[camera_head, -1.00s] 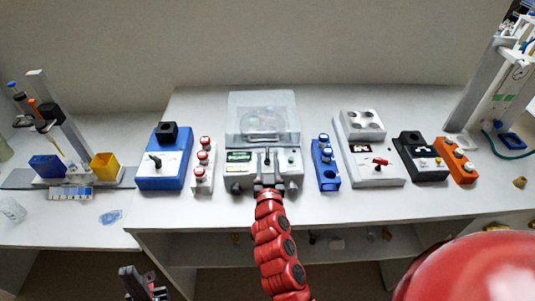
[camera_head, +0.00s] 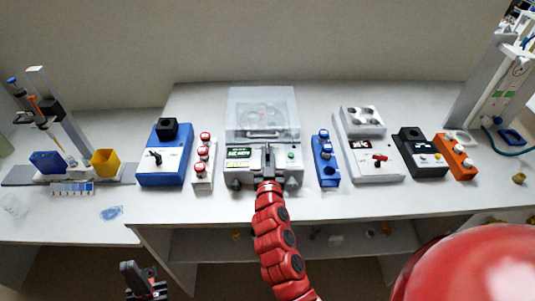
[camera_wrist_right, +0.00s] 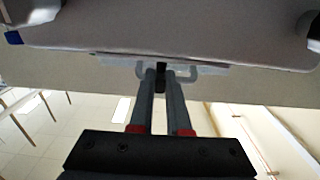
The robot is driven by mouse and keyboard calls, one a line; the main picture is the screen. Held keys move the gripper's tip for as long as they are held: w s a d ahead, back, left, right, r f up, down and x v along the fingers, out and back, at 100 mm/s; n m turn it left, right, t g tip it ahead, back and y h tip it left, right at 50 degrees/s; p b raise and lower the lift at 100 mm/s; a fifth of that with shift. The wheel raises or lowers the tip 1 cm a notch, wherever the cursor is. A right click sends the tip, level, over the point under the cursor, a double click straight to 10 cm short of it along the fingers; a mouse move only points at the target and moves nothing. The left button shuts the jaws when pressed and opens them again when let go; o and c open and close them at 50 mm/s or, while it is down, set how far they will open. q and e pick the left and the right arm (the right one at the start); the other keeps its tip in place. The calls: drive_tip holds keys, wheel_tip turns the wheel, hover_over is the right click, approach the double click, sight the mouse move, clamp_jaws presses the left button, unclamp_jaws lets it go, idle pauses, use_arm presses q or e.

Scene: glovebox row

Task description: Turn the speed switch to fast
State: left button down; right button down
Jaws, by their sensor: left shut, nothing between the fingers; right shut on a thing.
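The grey centrifuge (camera_head: 263,118) with a clear lid stands at the middle of the bench, a lit green display (camera_head: 238,153) on its front panel. My right gripper (camera_head: 268,162) reaches the middle of that panel, between the display and a green button (camera_head: 291,155). In the right wrist view its fingers (camera_wrist_right: 163,75) are shut on a small dark piece, seemingly the speed switch (camera_wrist_right: 160,82), mostly hidden by the fingers. Its setting cannot be read. My left gripper (camera_head: 146,278) is shut and empty, low at the left, below the bench edge.
A blue device with a black knob (camera_head: 165,160) and a white rack of red-capped vials (camera_head: 203,160) stand left. A blue vial rack (camera_head: 326,165), a white device with a red knob (camera_head: 370,150) and a black device (camera_head: 420,155) stand right.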

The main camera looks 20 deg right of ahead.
drive_tip(key=shift+w+a+f+m+g+h+b, duration=0.1)
drive_tip(key=shift+f+m+g+h+b, duration=0.3)
drive_tip(key=shift+b, duration=2)
drive_tip(key=shift+a+f+m+g+h+b, duration=0.1)
drive_tip(key=shift+f+m+h+b, duration=0.6)
drive_tip(key=shift+b, duration=1.7)
drive_tip(key=m+g+h+b, duration=0.1)
drive_tip(key=b, duration=0.3)
drive_tip(key=r+m+g+h+b, duration=0.1)
drive_tip(key=h+b, duration=0.1)
drive_tip(key=b, duration=0.1)
drive_tip(key=m+g+h+b, duration=0.1)
drive_tip(key=b, duration=0.3)
drive_tip(key=shift+w+a+r+h+b, duration=0.15)
drive_tip(key=shift+r+h+b, duration=0.1)
drive_tip(key=shift+h+b, duration=0.15)
drive_tip(key=shift+r+m+g+h+b, duration=0.3)
drive_tip(key=shift+m+g+h+b, duration=0.25)
drive_tip(key=shift+b, duration=0.35)
drive_tip(key=c, duration=0.9)
unclamp_jaws()
drive_tip(key=v, duration=1.7)
drive_tip(key=shift+a+b, duration=0.15)
drive_tip(key=shift+b, duration=0.15)
